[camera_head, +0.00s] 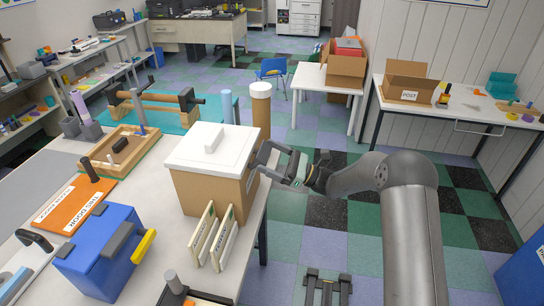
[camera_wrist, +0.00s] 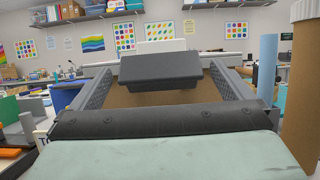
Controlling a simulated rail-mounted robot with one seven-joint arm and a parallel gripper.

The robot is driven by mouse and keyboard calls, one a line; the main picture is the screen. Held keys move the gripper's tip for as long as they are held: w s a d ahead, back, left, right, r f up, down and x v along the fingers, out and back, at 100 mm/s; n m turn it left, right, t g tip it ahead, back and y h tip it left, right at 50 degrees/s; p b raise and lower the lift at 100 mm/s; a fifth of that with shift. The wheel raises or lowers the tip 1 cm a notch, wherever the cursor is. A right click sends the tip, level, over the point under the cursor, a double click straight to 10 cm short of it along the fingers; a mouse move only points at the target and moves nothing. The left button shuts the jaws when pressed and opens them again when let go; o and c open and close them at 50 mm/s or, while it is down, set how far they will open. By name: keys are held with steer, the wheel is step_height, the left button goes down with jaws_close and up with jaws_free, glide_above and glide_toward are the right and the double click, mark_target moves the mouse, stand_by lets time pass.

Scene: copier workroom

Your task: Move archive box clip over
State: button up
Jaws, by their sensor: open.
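The archive box (camera_head: 208,188) is cardboard with a white lid (camera_head: 212,146) and stands on the left bench. My gripper (camera_head: 263,163) is at its right side, level with the upper wall, with its fingers towards the box. In the wrist view my gripper (camera_wrist: 160,88) is open, one finger on each side of a dark grey block (camera_wrist: 160,66), which looks like the clip. Brown cardboard (camera_wrist: 150,98) shows below the block. I cannot tell whether the fingers touch it. In the head view the clip is hidden or too small to make out.
White folders (camera_head: 212,238) stand in front of the box. A blue box (camera_head: 98,252) and an orange binder (camera_head: 73,205) lie left of it. A brown tube (camera_head: 261,110) stands behind my gripper, also at right in the wrist view (camera_wrist: 302,95).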

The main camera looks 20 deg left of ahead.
steer(key=c, duration=0.9)
